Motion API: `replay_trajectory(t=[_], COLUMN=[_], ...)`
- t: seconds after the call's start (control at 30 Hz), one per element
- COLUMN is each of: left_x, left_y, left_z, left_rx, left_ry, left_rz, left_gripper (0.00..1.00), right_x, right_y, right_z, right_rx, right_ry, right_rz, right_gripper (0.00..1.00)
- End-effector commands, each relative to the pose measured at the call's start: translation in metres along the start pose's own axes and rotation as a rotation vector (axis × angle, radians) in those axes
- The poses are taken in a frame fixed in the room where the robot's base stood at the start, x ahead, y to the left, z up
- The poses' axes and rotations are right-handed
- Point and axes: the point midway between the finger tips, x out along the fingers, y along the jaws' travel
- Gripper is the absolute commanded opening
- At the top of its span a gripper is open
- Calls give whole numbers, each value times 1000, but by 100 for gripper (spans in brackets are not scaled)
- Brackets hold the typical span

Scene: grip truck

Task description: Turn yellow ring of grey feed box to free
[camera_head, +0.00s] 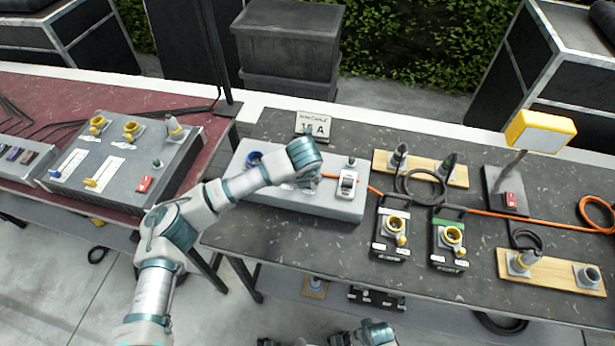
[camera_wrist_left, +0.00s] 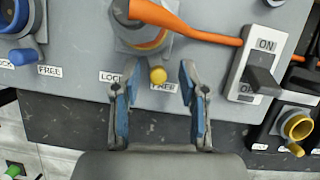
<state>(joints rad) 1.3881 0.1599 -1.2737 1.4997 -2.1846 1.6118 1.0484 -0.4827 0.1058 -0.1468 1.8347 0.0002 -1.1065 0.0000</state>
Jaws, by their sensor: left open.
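The grey feed box (camera_head: 330,207) stands on the dark table in the head view. My left gripper (camera_head: 303,183) reaches down over its middle and hides the yellow ring there. In the left wrist view the yellow ring (camera_wrist_left: 152,44) shows partly around the socket, with an orange cable (camera_wrist_left: 200,34) running to the right. Its yellow knob (camera_wrist_left: 157,75) sits just above the FREE label, right of the LOCK label. My left gripper (camera_wrist_left: 158,82) is open, its blue-padded fingertips on either side of the knob, with gaps on both sides.
A blue ring (camera_wrist_left: 18,18) is left of the yellow one, and a white ON switch (camera_wrist_left: 258,68) is on the right. Two black boxes with yellow rings (camera_head: 392,228) stand right of the feed box. A sign (camera_head: 314,124) stands behind it.

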Motion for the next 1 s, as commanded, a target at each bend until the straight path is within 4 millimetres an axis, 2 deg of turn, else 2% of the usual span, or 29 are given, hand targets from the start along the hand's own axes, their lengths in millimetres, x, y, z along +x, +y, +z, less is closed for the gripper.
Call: replay_trajectory(t=[0.17, 0.4, 0.6, 0.8, 1.0], left_x=[-14, -67, -103, -117, -118], left_y=[0, -1, -1, -1, -1], left_z=[1, 2, 2, 2, 2], left_rx=[1, 2, 1, 0, 0], left_ry=[-2, -4, -2, 1, 1], left_rz=[-1, -1, 0, 1, 1], left_gripper=[43, 43, 43, 43, 43], right_x=[-1, 0, 0, 0, 0], right_y=[0, 0, 0, 0, -1], right_z=[1, 1, 1, 1, 1], right_rx=[0, -1, -1, -1, -1], right_ry=[2, 1, 0, -1, -1], right_rz=[1, 1, 0, 0, 0], right_gripper=[40, 40, 40, 40, 40])
